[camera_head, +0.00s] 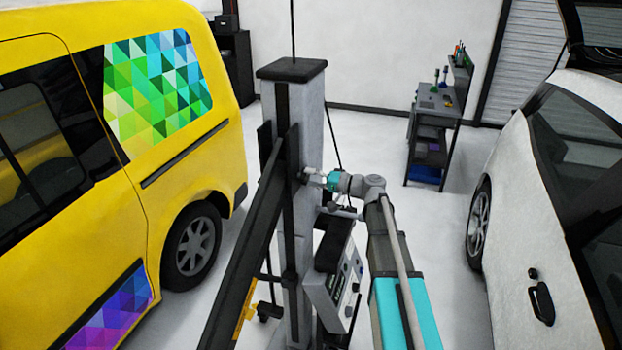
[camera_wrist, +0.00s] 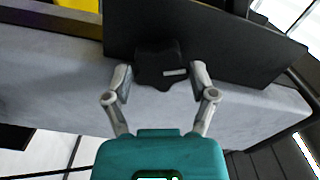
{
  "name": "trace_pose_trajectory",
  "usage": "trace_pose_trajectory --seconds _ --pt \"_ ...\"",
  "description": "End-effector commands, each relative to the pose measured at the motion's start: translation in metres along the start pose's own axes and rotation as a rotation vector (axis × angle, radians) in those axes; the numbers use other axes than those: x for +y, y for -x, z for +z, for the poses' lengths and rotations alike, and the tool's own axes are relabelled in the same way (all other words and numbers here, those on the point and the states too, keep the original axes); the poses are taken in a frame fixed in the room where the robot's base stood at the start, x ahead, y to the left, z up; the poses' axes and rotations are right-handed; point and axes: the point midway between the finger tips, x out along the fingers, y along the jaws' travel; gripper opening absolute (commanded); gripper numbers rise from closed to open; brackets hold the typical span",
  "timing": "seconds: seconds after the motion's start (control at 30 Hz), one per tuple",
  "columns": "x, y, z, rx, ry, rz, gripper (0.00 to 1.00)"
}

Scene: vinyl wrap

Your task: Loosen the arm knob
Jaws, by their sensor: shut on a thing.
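The arm knob (camera_wrist: 158,62) is a black, lobed knob with a small pale mark, in front of a dark plate (camera_wrist: 235,45) in the wrist view. My gripper (camera_wrist: 160,74) has one grey finger on each side of the knob and is shut on it. In the head view my gripper (camera_head: 312,177) reaches the grey post (camera_head: 301,115) from the right, where the long dark arm (camera_head: 253,235) meets it. The knob itself is too small or hidden to make out there.
A control box (camera_head: 335,285) with dials sits on the post below my gripper. A yellow van (camera_head: 65,230) with patterned wrap panels stands left. A white car (camera_head: 525,210) stands right. A tool cart (camera_head: 432,135) is behind, with open floor around it.

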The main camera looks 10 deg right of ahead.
Motion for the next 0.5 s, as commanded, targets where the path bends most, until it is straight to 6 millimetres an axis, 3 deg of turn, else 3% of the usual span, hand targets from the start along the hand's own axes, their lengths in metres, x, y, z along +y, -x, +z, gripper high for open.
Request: trace_pose_trajectory --seconds 0.5 --pt "0.0004 0.0000 0.0004 0.000 0.120 0.001 0.26"
